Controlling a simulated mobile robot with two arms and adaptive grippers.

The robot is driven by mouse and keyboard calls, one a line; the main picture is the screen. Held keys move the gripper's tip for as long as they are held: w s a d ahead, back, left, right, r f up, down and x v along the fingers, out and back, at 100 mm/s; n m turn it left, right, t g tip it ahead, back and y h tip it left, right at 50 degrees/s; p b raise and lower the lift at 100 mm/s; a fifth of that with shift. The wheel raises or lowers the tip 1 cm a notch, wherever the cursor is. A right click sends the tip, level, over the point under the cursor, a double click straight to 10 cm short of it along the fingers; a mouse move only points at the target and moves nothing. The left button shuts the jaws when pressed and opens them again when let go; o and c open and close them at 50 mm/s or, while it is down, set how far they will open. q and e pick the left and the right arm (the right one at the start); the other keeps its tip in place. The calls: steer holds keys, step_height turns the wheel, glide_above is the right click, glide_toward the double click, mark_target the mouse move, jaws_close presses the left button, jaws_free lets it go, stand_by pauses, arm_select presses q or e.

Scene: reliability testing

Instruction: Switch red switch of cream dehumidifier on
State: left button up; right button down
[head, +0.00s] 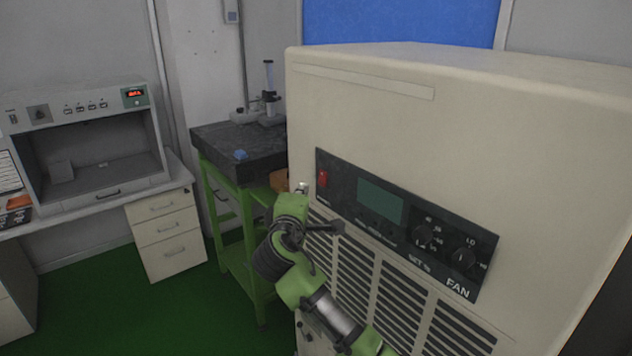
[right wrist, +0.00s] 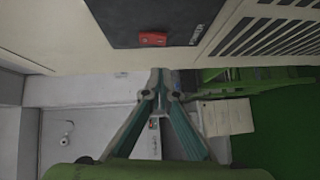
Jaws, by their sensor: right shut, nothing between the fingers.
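The cream dehumidifier (head: 400,110) fills the right half of the head view. Its dark control panel (head: 340,176) carries a small red switch (head: 322,178) at the left end, a greenish display and two knobs. The red switch also shows in the right wrist view (right wrist: 153,39), near the top middle, beside the panel's lettering. My right gripper (head: 303,188) is close to the panel's left end, just below and left of the switch in the head view. In the right wrist view its fingers (right wrist: 159,75) are shut and empty, their tips apart from the switch. My left gripper is out of view.
A green-legged stand with a dark slab top (head: 215,140) is behind, left of the dehumidifier. A grey cabinet with a lit red readout (head: 85,120) sits on the bench at far left. Vent slats (head: 385,290) lie below the panel. Green floor (head: 120,300) is clear at lower left.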

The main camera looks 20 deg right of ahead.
mark_target(319, 182)
steer(key=d, duration=0.1)
steer(key=w+d+p, duration=0.1)
steer(key=d+p, duration=0.1)
steer(key=d, duration=0.1)
steer(key=shift+w+f, duration=0.25)
steer(key=shift+w, duration=0.05)
steer(key=shift+a, duration=0.1)
steer(key=shift+f, duration=0.2)
steer(key=b, duration=0.2)
steer(key=shift+w+d+f+n+t+b, duration=0.1)
steer(key=shift+d+f+n+t+b, duration=0.2)
steer(key=shift+d+n+t+b, duration=0.1)
steer(key=shift+a+r+p, duration=0.1)
steer(key=shift+r+p, duration=0.25)
steer(key=shift+r, duration=0.05)
